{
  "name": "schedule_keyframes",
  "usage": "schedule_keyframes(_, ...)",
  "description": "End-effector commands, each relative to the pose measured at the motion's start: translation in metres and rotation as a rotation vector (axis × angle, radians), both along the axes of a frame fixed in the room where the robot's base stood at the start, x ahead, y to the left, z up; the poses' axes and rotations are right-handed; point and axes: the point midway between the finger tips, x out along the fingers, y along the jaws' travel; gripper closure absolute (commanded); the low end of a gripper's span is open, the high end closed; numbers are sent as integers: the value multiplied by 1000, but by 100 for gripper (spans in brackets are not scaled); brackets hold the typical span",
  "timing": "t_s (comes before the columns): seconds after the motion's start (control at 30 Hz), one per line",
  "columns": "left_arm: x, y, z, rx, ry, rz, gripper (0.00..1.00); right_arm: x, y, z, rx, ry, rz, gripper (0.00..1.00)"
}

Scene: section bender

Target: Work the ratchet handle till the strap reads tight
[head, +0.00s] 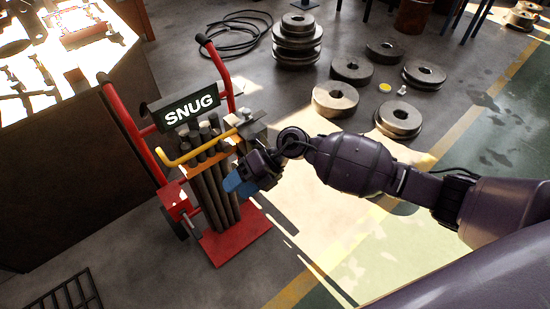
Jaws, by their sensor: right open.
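A red hand truck (133,133) stands at the left centre, loaded with several upright dark bars (218,195). An orange strap (232,141) runs across the bars. A dark sign (190,110) above them reads "SNUG" in white letters. A yellow ratchet handle (195,151) reaches across the front of the bars, its bent end at the left. My right gripper (236,182) comes in from the right, with blue fingertips in front of the bars and below the handle. It is open and appears apart from the handle. My left gripper is out of view.
A workbench (75,150) with sunlit tools stands at the left. Heavy metal rings (335,99) and a ring stack (297,42) lie on the floor behind. A coiled cable (240,35) lies at the back. A dark grate (65,295) is at the lower left.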

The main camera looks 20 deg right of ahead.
Motion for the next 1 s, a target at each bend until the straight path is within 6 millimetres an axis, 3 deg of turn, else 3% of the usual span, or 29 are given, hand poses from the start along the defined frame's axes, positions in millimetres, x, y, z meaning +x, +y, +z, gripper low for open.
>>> schedule_keyframes(0.1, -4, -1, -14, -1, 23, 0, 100, 27, -24, -24, -227, -57, 100, 45)
schedule_keyframes(0.23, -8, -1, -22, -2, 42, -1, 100, 61, -59, -35, -488, -114, 176, 45)
schedule_keyframes(0.5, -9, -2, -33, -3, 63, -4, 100, 125, -128, -25, -910, -184, 206, 45)
schedule_keyframes(0.77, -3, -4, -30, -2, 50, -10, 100, 139, -145, -24, -1008, -197, 199, 45)
schedule_keyframes(1.0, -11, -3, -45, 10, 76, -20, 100, 137, -144, -62, -1004, -190, 202, 45)
